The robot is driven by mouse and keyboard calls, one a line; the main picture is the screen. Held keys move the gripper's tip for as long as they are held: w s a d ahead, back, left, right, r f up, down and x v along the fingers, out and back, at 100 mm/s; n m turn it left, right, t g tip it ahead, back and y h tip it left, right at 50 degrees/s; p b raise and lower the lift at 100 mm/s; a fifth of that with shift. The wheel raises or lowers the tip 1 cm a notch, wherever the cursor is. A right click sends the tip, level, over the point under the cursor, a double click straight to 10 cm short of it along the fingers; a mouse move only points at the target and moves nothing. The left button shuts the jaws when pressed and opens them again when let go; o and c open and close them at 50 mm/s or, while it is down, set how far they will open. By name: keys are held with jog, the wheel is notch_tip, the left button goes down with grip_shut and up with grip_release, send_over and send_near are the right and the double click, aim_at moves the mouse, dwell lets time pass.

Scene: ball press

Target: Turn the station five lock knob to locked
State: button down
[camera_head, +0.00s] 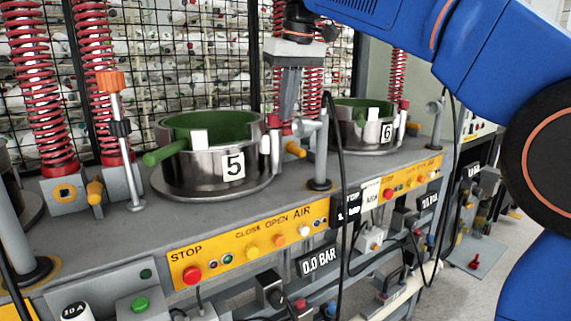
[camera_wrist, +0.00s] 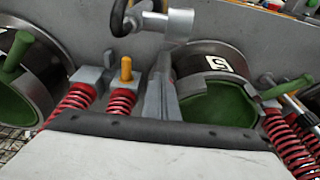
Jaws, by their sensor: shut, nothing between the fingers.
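The station 5 pot (camera_head: 190,178) is a steel drum with a green inside and a green handle, marked "5". It also shows in the wrist view (camera_wrist: 212,64). An orange knob (camera_head: 295,149) stands right of this pot, and the wrist view shows an orange knob (camera_wrist: 126,68) on a grey block. Another orange knob (camera_head: 95,190) stands left of the pot. No label shows which is the station five lock knob. My gripper (camera_head: 288,116) points down above the bench by the pot's back right side. Its fingers (camera_wrist: 163,85) are shut and empty, apart from the knob.
Red springs (camera_head: 100,95) and a wire mesh (camera_head: 215,60) stand behind the pots. An orange-topped rod (camera_head: 112,82) and a grey post (camera_head: 321,160) rise from the bench. The station 6 pot (camera_head: 360,138) is at the right. A yellow button panel (camera_head: 240,252) runs along the front.

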jog(key=shift+s+a, duration=0.6)
jog(key=shift+a, duration=0.35)
dwell(0.6)
jog(key=shift+s, duration=0.15)
notch_tip(320, 180, up, 6)
jog(key=shift+s+d, duration=0.15)
jog(key=shift+s, duration=0.05)
dwell(0.7)
notch_tip(320, 180, down, 6)
jog(key=w+d, duration=0.1)
jog(key=shift+w+d, duration=0.3)
jog(key=shift+w, duration=0.05)
dwell(0.7)
